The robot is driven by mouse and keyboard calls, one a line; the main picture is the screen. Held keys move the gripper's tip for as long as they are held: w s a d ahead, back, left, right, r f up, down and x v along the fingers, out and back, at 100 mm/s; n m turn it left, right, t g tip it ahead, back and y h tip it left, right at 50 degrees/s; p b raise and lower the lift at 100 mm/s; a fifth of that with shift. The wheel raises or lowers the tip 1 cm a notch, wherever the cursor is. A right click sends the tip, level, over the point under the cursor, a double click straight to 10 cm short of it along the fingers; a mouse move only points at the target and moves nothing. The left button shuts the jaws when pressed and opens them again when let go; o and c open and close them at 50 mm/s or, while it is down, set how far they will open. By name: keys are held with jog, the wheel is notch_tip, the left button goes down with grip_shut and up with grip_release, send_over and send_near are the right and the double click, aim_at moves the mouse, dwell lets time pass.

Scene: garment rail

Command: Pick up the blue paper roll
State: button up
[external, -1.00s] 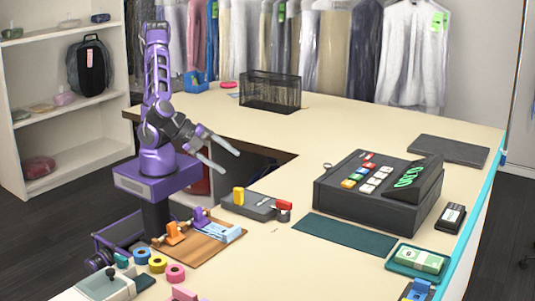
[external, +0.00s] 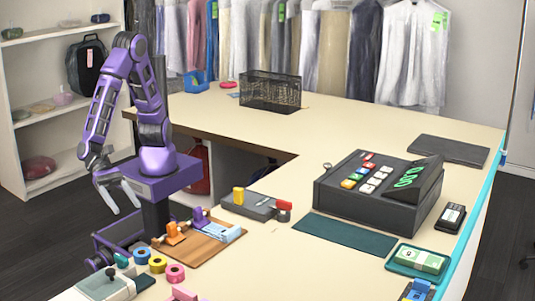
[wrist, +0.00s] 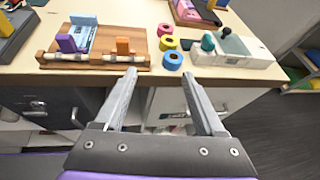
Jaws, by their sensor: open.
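The blue paper roll (external: 141,256) stands near the front left edge of the counter, in a row with a yellow roll (external: 158,264) and a pink roll (external: 175,274). In the wrist view the blue roll (wrist: 172,61) is the nearest of the three to the counter edge, just beyond and between my fingertips. My gripper (external: 126,204) is open and empty, left of the counter and apart from the roll. Its two fingers also show in the wrist view (wrist: 160,74), spread and pointing toward the counter edge.
A wooden board (external: 200,244) with orange and purple pieces lies beside the rolls. A grey box with a clear lid (external: 105,284) stands on their other side. Drawers (wrist: 45,105) lie below the counter edge. A cash register (external: 375,190) stands farther right.

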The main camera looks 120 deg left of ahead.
jog(key=s+d+m, duration=0.2)
jog(key=h, duration=0.1)
send_near(141, 251)
jog(key=r+x, duration=0.1)
jog(key=x, duration=0.4)
jog(key=shift+f+x, duration=0.2)
jog(key=shift+x, duration=1.3)
jog(key=shift+f+x, duration=0.25)
jog(key=shift+x, duration=1.2)
jog(key=shift+s, duration=0.2)
